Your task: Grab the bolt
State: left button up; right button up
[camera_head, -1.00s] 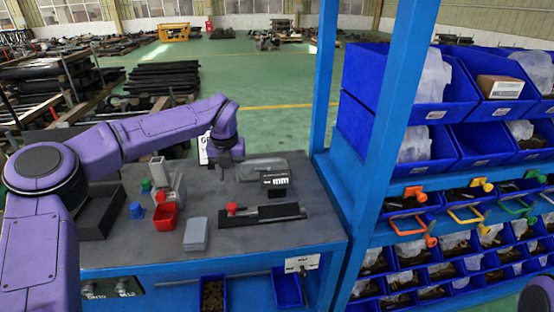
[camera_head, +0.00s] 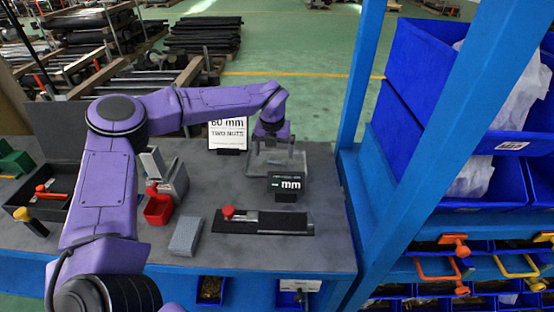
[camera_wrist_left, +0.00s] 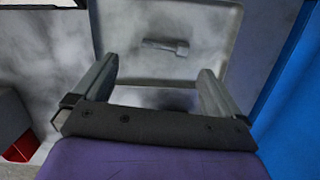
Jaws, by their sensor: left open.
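In the left wrist view a small grey bolt (camera_wrist_left: 166,46) lies in a shallow pale grey tray (camera_wrist_left: 225,20). My left gripper (camera_wrist_left: 158,80) is open, with its two fingers apart and nothing between them; the bolt shows beyond the fingertips. In the head view my left gripper (camera_head: 272,150) hangs over the grey tray (camera_head: 255,165), behind the black display block. The bolt cannot be made out in the head view. My right gripper is not in view.
A black display block (camera_head: 287,184) stands just in front of the tray. A black fixture with a red knob (camera_head: 228,212), a red bin (camera_head: 158,209) and a grey box (camera_head: 186,236) sit nearer. A sign (camera_head: 228,133) stands behind. A blue rack post (camera_head: 440,130) rises at right.

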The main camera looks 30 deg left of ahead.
aim_at(277, 161)
pick_arm(q)
jog(key=f, duration=0.1)
jog(key=w+f, duration=0.1)
jog(key=f, duration=0.1)
jog(key=w+f, duration=0.1)
jog(key=f, duration=0.1)
jog(key=shift+w+a+p, duration=0.1)
jog(key=shift+w+p, duration=0.15)
jog(key=shift+p, duration=0.15)
jog(key=shift+s+r, duration=0.15)
jog(key=shift+s, duration=0.25)
jog(key=c, duration=1.2)
jog(key=shift+o, duration=0.2)
